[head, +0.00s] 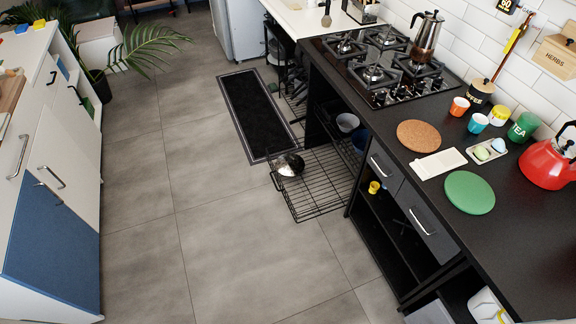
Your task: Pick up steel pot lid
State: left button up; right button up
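A round, shiny steel piece with dark parts (287,165) sits at the far left corner of the pulled-out wire rack (318,205), low beside the counter. It looks like the steel pot lid, but it is small, and I cannot tell whether it lies on a pot or pan. Neither of my grippers is in view.
Grey floor (200,240) is clear left of the rack.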

aim_at(289, 164)
jog(key=i+j+z, duration=0.45)
jog(key=i+j, duration=0.55)
jog(key=j, duration=0.15)
